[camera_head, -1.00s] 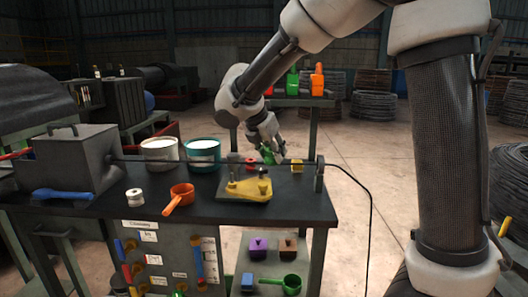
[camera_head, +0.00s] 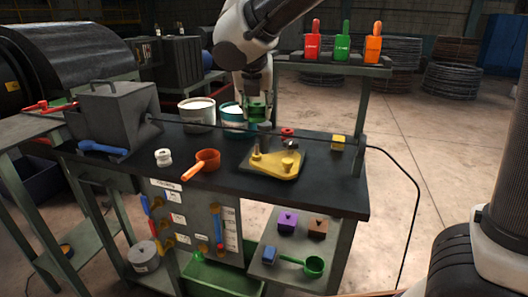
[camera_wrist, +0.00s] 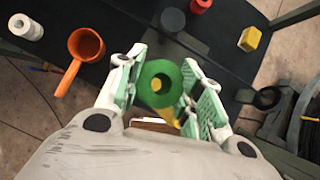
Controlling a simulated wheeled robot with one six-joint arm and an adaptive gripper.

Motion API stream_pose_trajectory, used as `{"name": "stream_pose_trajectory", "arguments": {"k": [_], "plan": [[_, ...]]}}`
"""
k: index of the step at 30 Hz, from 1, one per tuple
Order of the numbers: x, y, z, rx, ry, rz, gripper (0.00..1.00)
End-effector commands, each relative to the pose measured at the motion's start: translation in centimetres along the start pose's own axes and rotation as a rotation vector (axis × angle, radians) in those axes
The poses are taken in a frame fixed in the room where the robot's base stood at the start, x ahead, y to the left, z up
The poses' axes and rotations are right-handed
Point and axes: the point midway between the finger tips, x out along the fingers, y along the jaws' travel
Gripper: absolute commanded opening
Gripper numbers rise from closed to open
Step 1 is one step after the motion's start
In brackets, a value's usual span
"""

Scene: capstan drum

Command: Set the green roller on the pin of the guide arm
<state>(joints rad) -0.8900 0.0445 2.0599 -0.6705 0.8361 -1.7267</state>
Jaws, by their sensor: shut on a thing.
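The green roller (camera_head: 257,110) is held in my gripper (camera_head: 257,100), above the guide arm and near the top of a grey post. In the wrist view the green roller (camera_wrist: 160,72) sits between the two pads of my gripper (camera_wrist: 160,88), its open end facing the camera. Yellow shows through its hole. The yellow guide arm (camera_head: 272,166) lies on a dark plate on the bench, with raised yellow bosses and grey posts. I cannot tell which upright is the pin. In the wrist view the roller and gripper hide most of the guide arm.
A red roller (camera_head: 287,132) and a yellow block (camera_head: 338,142) stand behind the guide arm. An orange ladle (camera_head: 205,162) and white spool (camera_head: 163,157) lie to the left. Two pots (camera_head: 197,115) stand at the back. A thin line crosses above the bench.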

Motion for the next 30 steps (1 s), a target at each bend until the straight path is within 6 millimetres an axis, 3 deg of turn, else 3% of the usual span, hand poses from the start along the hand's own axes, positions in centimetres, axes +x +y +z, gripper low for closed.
{"name": "stream_pose_trajectory", "arguments": {"k": [4,10,21,30], "plan": [[0.6,0.1,-0.3,-0.038,0.000,0.021,0.12],[3.8,0.1,-2.4,-0.047,0.002,0.023,0.12],[7.9,0.2,-5.0,-0.046,0.001,0.022,0.12],[8.5,0.2,-5.3,-0.043,-0.001,0.025,0.12]]}}
